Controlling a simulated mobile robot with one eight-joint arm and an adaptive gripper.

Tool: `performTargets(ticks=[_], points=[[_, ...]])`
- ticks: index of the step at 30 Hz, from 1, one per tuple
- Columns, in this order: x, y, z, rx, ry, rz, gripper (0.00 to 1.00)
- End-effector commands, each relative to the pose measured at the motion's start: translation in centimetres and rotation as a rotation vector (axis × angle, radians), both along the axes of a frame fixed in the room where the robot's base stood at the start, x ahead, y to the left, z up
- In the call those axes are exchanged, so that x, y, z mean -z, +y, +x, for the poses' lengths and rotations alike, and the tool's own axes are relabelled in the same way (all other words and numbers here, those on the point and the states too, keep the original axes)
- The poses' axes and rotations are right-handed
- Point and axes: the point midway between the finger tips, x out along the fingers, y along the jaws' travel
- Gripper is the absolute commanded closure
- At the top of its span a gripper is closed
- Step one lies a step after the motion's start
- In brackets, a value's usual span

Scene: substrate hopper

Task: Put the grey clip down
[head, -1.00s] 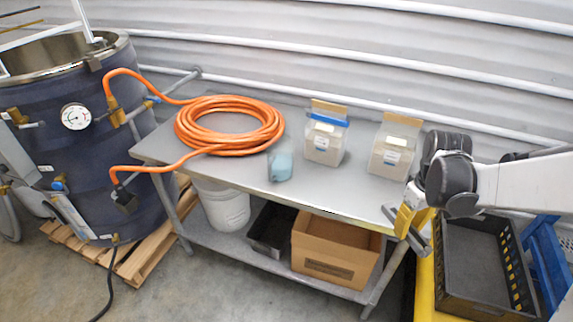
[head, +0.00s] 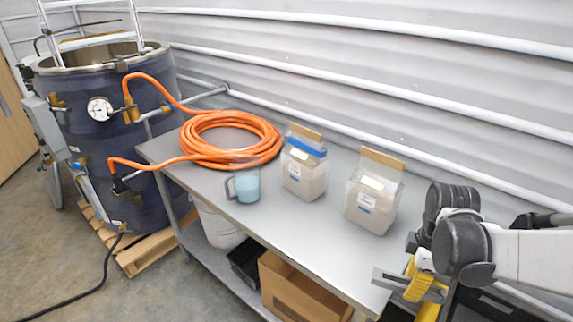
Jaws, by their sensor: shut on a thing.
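My gripper (head: 418,284), with yellow fingers, is at the right front end of the metal table (head: 268,237) in the head view. It is shut on the grey clip (head: 386,279), a long flat grey bar that sticks out to the left of the fingers. The clip appears over or beside the table's right end; I cannot tell if it touches the table. The fingers hide the clip's middle.
Two clear bags stand on the table: one with a blue clip (head: 307,147), one without a clip (head: 374,192). A jug with blue contents (head: 246,186) and an orange hose coil (head: 232,139) are at left. The table's front middle is clear.

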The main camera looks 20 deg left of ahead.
Motion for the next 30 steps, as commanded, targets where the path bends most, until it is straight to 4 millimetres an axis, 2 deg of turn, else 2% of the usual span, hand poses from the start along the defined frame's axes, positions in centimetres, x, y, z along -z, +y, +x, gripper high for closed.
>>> performTargets(ticks=[3, 9, 15, 21, 26, 30], points=[[-1.3, 0.8, -0.6, -0.3, 0.0, 0.0, 1.0], [-2.8, 2.0, -1.5, -0.759, 0.0, -0.001, 1.0], [-3.9, 2.8, -2.2, -1.096, -0.001, -0.001, 1.0], [-4.3, 3.1, -2.5, -1.252, -0.001, -0.001, 1.0], [-4.3, 3.2, -2.4, -1.274, -0.001, -0.001, 1.0], [-3.0, 3.7, -0.7, -1.272, -0.001, -0.001, 1.0]])
